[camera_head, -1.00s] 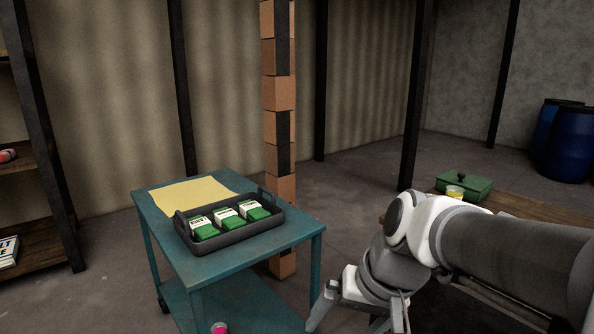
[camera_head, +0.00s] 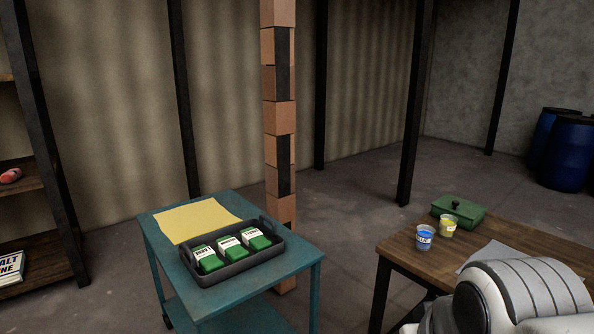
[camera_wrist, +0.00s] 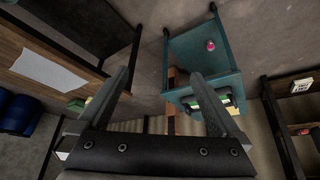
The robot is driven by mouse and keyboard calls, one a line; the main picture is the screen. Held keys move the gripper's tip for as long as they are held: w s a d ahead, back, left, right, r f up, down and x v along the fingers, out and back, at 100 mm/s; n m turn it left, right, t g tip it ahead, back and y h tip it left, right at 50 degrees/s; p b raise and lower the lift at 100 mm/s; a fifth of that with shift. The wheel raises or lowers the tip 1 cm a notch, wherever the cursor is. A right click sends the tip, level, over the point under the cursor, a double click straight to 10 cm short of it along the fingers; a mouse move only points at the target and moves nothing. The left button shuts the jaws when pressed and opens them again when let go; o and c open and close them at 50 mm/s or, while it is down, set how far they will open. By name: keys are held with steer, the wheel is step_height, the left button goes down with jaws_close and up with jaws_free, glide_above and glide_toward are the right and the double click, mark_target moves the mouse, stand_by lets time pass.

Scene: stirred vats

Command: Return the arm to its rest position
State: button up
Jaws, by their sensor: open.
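My arm (camera_head: 525,295) shows at the lower right of the head view, with its pale rounded link in front of the wooden table. My gripper is out of sight in the head view. In the wrist view my gripper (camera_wrist: 158,76) is open, with its two dark fingers spread apart. Nothing is held between the fingers.
A teal cart (camera_head: 275,285) bears a dark tray (camera_head: 240,268) with green packets and a yellow sheet (camera_head: 198,220). The wooden table (camera_head: 400,250) holds a blue cup (camera_head: 424,240), a yellow cup (camera_head: 448,226) and a green box (camera_head: 462,211). Blue barrels (camera_head: 570,155) stand behind.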

step_height(320, 180, up, 13)
steer(key=p, duration=1.1)
steer(key=shift+f, duration=0.1)
